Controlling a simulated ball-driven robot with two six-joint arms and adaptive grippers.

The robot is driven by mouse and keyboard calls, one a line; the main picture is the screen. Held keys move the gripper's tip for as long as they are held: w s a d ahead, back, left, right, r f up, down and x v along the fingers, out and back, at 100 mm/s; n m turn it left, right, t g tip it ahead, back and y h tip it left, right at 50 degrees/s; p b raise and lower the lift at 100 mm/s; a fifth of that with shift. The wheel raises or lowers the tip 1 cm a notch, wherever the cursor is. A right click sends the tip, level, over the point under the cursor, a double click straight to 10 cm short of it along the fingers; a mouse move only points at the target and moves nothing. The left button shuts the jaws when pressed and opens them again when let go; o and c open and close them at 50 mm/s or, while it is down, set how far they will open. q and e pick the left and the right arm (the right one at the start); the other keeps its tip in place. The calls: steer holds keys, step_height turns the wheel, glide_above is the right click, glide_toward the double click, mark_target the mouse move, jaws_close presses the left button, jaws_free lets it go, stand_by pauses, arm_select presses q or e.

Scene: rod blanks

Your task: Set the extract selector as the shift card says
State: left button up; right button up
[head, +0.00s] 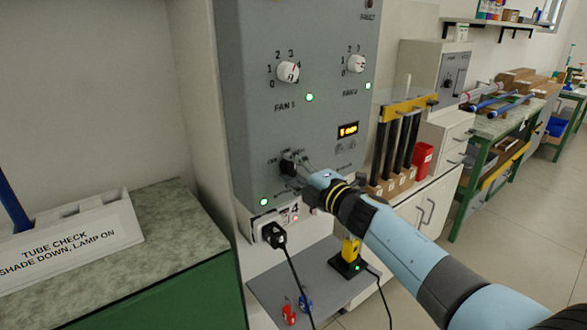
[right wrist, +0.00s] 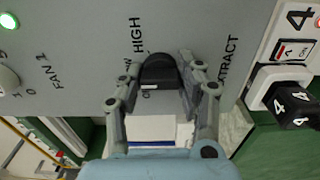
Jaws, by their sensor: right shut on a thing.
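The extract selector (head: 288,163) is a dark knob low on the grey panel (head: 310,125). My right gripper (head: 300,166) is at it, coming from the lower right. In the right wrist view the black knob (right wrist: 158,72) sits between the two fingers of the right gripper (right wrist: 159,78), which is shut on it. HIGH and EXTRACT are legible beside it; other position labels are partly hidden. I cannot tell which position the knob points to. I cannot identify the shift card; a white sheet with a blue band (right wrist: 152,130) shows between the fingers, its text unreadable. My left gripper is not in view.
A black plug (head: 274,234) with a hanging cable is below. A tube rack (head: 392,186) stands to the right. A TUBE CHECK sign (head: 65,243) is at left.

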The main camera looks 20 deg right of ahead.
steer(key=shift+f, duration=0.1)
steer(key=o, duration=1.2)
steer(key=v, duration=1.2)
